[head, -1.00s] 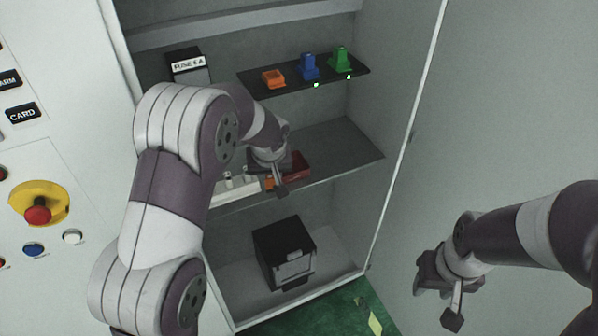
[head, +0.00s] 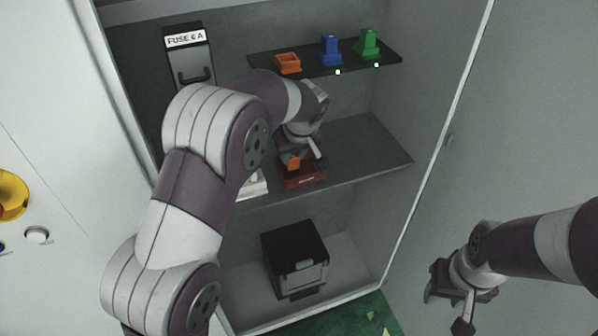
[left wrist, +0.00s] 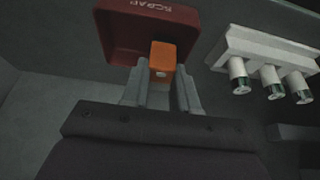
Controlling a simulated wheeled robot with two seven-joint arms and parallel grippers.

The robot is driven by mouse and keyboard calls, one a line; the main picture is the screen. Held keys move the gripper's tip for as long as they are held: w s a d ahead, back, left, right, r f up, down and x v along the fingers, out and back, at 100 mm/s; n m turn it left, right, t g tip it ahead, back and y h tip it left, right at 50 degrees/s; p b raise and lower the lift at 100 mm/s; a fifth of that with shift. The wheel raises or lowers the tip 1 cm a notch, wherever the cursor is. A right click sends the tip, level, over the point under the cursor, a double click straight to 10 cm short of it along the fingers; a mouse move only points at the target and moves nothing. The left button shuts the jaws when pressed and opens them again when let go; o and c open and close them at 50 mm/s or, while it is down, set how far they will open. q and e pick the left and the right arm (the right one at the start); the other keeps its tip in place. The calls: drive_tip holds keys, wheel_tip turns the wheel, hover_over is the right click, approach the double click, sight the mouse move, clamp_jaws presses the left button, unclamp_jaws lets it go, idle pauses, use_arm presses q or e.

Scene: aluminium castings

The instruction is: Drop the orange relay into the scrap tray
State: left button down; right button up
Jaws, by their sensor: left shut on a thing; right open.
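The orange relay (head: 294,162) is held between the fingers of my left gripper (head: 300,152), which is shut on it. In the left wrist view the relay (left wrist: 162,62) sits between the fingertips (left wrist: 160,85) and overlaps the near part of the dark red scrap tray (left wrist: 120,35), marked SCRAP. In the head view the scrap tray (head: 303,178) lies on the middle shelf, just below and behind the relay. Whether the relay touches the tray, I cannot tell. My right gripper (head: 455,300) is open and empty at the lower right, outside the cabinet.
On the upper shelf stand an orange socket (head: 288,63), a blue relay (head: 330,52) and a green relay (head: 368,44). A white rack with metal cylinders (left wrist: 265,60) is beside the tray. A black box (head: 295,252) stands below. A FUSE 6 A box (head: 187,60) is at the back left.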

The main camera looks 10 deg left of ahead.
use_arm(q)
drive_tip(key=c, duration=1.1)
unclamp_jaws()
drive_tip(key=shift+s+d+r, duration=0.1)
drive_tip(key=o, duration=0.3)
drive_tip(key=shift+w, duration=0.25)
drive_tip(key=p+v, duration=0.2)
drive_tip(key=v, duration=1)
drive_tip(key=shift+s+r, duration=0.1)
drive_tip(key=shift+r, duration=0.15)
